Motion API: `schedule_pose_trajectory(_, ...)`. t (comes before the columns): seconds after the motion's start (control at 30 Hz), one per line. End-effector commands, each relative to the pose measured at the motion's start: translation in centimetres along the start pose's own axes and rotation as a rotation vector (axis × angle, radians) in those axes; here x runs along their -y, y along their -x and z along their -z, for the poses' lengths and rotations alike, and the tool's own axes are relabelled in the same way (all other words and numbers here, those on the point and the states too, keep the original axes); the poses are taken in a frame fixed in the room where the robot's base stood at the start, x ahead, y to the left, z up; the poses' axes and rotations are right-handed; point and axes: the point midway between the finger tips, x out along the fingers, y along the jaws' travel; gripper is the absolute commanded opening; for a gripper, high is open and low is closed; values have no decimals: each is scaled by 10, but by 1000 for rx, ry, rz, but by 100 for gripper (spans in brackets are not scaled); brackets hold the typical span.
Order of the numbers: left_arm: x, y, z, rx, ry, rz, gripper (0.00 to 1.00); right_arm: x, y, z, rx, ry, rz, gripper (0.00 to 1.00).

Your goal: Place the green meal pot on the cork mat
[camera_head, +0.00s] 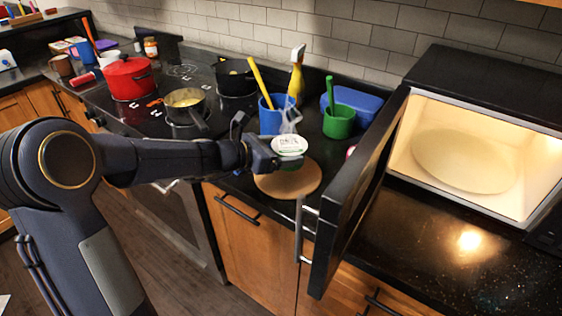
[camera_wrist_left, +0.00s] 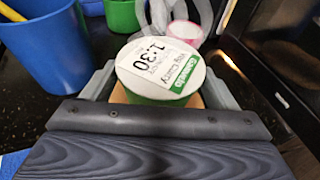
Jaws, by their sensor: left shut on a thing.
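The green meal pot (camera_head: 289,146) has a white lid with a printed label; it also shows in the left wrist view (camera_wrist_left: 160,72). My left gripper (camera_head: 283,160) is shut on the pot, one finger on each side of it. The pot is upright over the round cork mat (camera_head: 288,184), near its back part. Most of the mat is bare in the head view, and only a little of it shows under the pot in the wrist view. I cannot tell whether the pot touches the mat. My right gripper is not in view.
A blue cup (camera_head: 272,118) and a green cup (camera_head: 339,122) stand behind the mat. The open microwave door (camera_head: 358,190) is close on the right, beside the lit microwave (camera_head: 465,160). A hob with a red pot (camera_head: 128,77) is at left.

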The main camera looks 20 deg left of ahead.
Motion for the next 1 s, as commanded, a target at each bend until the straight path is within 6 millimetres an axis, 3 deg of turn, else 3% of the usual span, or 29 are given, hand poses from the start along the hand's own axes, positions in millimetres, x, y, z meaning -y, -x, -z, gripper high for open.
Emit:
schedule_pose_trajectory(0.17, -9, -7, 9, 2, 1, -1, 46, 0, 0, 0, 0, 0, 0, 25)
schedule_pose_trajectory(0.4, -11, -17, 38, 3, 1, 0, 46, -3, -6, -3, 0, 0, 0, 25)
schedule_pose_trajectory(0.8, -11, -18, 43, 4, -1, -1, 46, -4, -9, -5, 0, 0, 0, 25)
schedule_pose_trajectory(0.83, -11, -18, 43, 1, 0, -1, 82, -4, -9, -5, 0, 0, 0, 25)
schedule_pose_trajectory(1.0, -10, -18, 42, 1, 0, -1, 100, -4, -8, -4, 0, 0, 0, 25)
